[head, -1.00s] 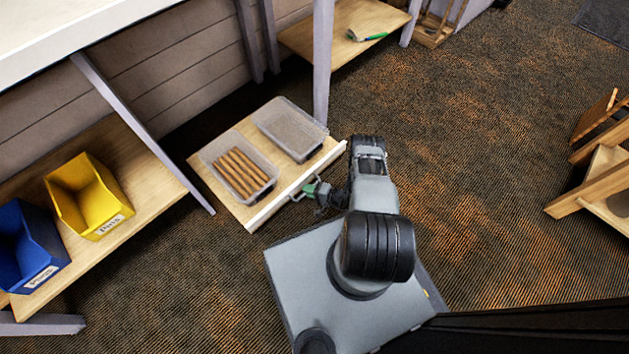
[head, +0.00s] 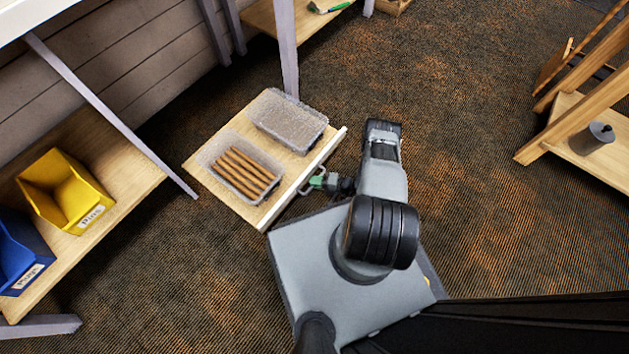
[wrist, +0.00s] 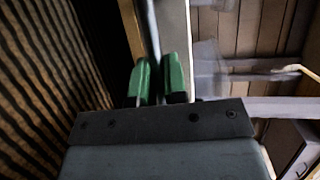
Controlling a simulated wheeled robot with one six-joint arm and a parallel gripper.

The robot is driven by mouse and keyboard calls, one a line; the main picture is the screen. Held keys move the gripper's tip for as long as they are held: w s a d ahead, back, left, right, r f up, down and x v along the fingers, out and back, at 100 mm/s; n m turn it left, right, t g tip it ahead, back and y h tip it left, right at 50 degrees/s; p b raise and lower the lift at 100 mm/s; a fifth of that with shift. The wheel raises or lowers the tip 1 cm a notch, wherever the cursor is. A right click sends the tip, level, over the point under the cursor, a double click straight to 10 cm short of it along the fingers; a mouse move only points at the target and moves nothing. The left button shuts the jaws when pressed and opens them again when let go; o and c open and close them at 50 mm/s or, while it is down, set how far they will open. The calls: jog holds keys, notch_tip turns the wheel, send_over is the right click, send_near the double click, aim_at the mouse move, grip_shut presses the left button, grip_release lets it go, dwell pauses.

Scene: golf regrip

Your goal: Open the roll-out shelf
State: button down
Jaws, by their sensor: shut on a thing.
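The roll-out shelf (head: 222,202) is a light wooden board with a pale front edge, and it stands out from under the bench. A clear bin of brown sticks (head: 243,168) and a clear bin of grey material (head: 287,119) sit on it. My gripper (head: 318,181) is at the middle of the shelf's front, its green fingertips at the handle (head: 306,189). In the wrist view the green fingers of my gripper (wrist: 160,82) are close together with a thin bar between them. The handle is partly hidden by the fingers.
A yellow bin (head: 64,190) and a blue bin (head: 20,252) stand on a lower wooden shelf at left. A slanted grey leg (head: 110,115) and an upright leg (head: 288,50) flank the shelf. A wooden rack (head: 565,130) is at right. Carpet (head: 450,90) between is clear.

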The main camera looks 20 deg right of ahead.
jog(key=shift+w+d, duration=0.1)
jog(key=shift+d, duration=0.05)
jog(key=c, duration=1.4)
grip_release()
jog(key=shift+o, duration=1)
